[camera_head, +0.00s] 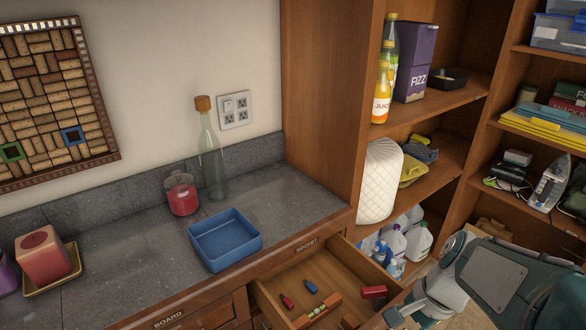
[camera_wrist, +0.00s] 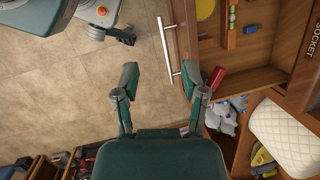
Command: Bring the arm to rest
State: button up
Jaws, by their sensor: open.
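My gripper (camera_wrist: 172,76) is open in the wrist view, with its two fingers wide apart and nothing between them. Tiled floor and the front of an open drawer (camera_wrist: 262,78) with a bar handle show beyond the fingers. A red item in the drawer (camera_wrist: 222,78) appears just beside the right fingertip; I cannot tell how far apart they are. In the head view my arm (camera_head: 495,278) is at the lower right, in front of the shelves and right of the open drawer (camera_head: 290,292).
Water bottles and jugs (camera_head: 392,242) stand low in the shelf unit, close to my arm. A white quilted item (camera_head: 380,182) is above them. The counter (camera_head: 110,262) holds a blue tray (camera_head: 225,240), a glass bottle (camera_head: 211,160) and a red jar (camera_head: 182,195).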

jog(key=s+a+r+n+t+h, duration=0.1)
jog(key=s+a+r+n+t, duration=0.1)
jog(key=r+n, duration=0.2)
jog(key=s+a+r+n+t+h, duration=0.1)
jog(key=s+r+n+t+h, duration=0.1)
jog(key=r+n, duration=0.3)
jog(key=shift+a+r+n+t+h, duration=0.15)
jog(key=shift+a+n+t+h, duration=0.4)
jog(key=shift+n, duration=1.15)
